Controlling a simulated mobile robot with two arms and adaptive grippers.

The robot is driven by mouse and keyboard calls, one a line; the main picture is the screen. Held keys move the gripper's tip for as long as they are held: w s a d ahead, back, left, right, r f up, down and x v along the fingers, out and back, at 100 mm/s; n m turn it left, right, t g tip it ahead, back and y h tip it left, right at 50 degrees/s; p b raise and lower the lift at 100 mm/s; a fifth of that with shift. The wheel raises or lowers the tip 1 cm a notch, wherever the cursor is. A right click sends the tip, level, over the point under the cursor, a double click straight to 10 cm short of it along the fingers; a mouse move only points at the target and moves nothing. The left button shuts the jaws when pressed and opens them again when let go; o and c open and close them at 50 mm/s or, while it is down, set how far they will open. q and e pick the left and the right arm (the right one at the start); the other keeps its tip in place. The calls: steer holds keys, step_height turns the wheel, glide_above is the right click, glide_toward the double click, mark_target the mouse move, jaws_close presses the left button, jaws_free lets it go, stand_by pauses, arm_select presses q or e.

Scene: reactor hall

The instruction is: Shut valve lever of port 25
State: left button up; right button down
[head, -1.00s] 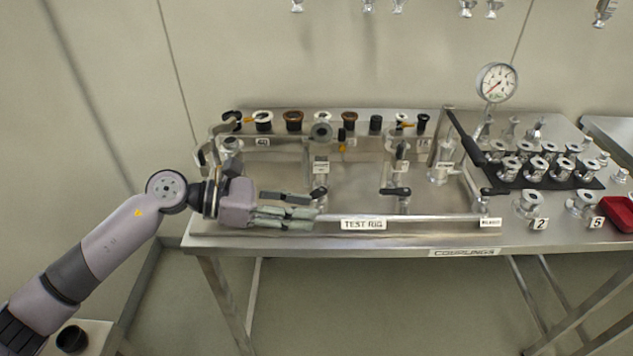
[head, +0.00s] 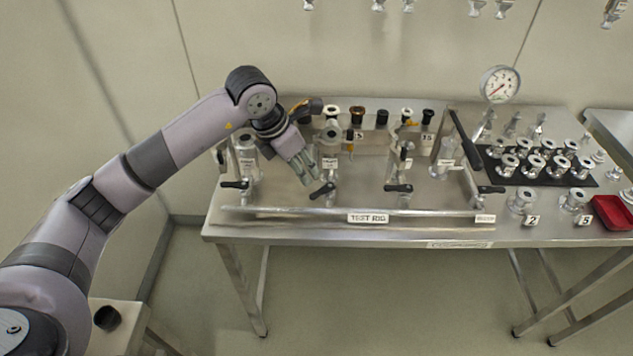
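The test rig (head: 300,212) carries a row of valves with black levers. One lever (head: 234,185) is at the left, one (head: 322,190) is left of middle, one (head: 398,188) is right of middle, and one (head: 491,189) is at the right end. The small port labels are too blurred to read, so I cannot tell which lever is port 25's. My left gripper (head: 309,180) points down and to the right, just above and left of the second lever. Its fingers look close together, with nothing visibly held; contact with the lever is unclear. My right gripper is out of view.
Black, white and brown fittings (head: 357,113) line the back of the table. A pressure gauge (head: 499,84) stands behind at the right. Metal couplings (head: 543,160) sit on a black mat, with a red tray (head: 612,214) beside it. The table's front edge is clear.

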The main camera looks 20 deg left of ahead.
mark_target(319, 192)
arm_select(q)
steer(key=p+x, duration=0.2)
steer(key=x, duration=0.8)
steer(key=shift+f, duration=0.1)
jaws_close()
